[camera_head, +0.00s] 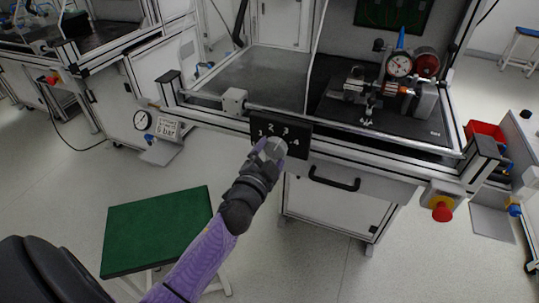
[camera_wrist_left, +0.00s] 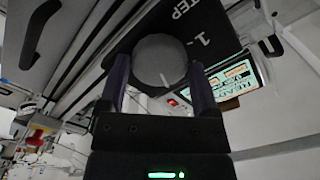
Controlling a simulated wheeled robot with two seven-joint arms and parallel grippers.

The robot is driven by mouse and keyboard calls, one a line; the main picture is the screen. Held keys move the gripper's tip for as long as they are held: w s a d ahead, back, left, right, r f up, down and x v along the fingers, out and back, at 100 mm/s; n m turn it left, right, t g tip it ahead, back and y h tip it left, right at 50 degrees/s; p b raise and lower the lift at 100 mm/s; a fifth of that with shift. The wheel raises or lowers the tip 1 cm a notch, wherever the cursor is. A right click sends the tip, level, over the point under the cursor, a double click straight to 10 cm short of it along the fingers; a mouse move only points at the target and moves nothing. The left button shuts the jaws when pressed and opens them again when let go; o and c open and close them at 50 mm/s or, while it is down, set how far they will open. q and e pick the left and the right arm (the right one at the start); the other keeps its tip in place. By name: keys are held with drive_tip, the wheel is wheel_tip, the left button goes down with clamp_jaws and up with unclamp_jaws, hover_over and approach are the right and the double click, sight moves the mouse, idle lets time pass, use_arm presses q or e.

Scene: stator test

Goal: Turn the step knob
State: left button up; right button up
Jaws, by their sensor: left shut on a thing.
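The step knob (camera_head: 277,147) is a round grey knob on a black panel (camera_head: 296,128) with white numbers, on the front of the test bench. My left gripper (camera_head: 268,150) reaches up to it from below and is shut on it. In the left wrist view the knob (camera_wrist_left: 160,62) sits between the two fingers of my left gripper (camera_wrist_left: 160,85), one on each side. A short white line shows on the knob's face, and "STEP" and "1" are readable on the panel beside it. My right gripper is not in view.
A black drawer handle (camera_head: 334,182) is right of the panel. A red emergency button (camera_head: 442,211) sits at the bench's right corner. A pressure gauge and display (camera_head: 168,129) are on the left. A green-topped stool (camera_head: 155,230) stands below left. Gauge equipment (camera_head: 399,66) stands on the bench.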

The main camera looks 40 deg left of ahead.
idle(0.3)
use_arm(q)
drive_tip(key=o, duration=1.1)
drive_tip(key=shift+c, duration=0.2)
drive_tip(key=shift+s+d, duration=0.1)
drive_tip(key=shift+s, duration=0.25)
drive_tip(key=p+v, duration=0.1)
drive_tip(key=v, duration=0.8)
drive_tip(key=shift+s, duration=0.15)
